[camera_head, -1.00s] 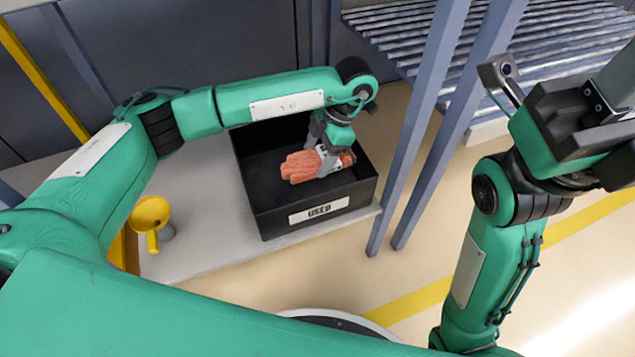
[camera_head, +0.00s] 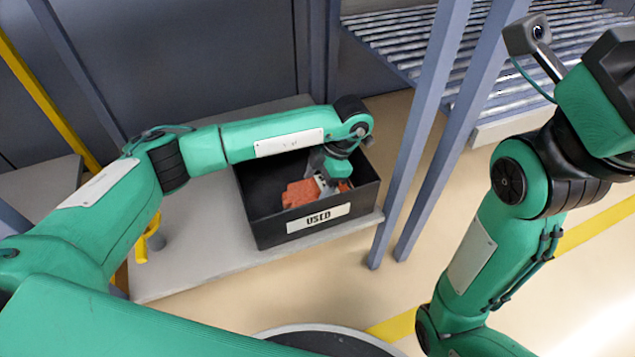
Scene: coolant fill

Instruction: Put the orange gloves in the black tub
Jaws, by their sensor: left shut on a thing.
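The black tub (camera_head: 268,228) stands on a light grey bench top and carries a white "USED" label on its front wall. The orange gloves (camera_head: 299,193) are inside the tub, behind its front wall, with their lower part hidden. My left gripper (camera_head: 326,186) reaches down into the tub from above and is shut on the gloves. My arm and the tub wall partly hide the fingertips. My right arm is raised at the right of the view, away from the tub, and its gripper's fingers do not show.
A yellow funnel-like item (camera_head: 150,238) is on the bench, partly hidden by my left arm. Blue-grey posts (camera_head: 412,150) stand close to the tub's right side. A slatted rack (camera_head: 420,40) is behind them. The bench in front of the tub's left is clear.

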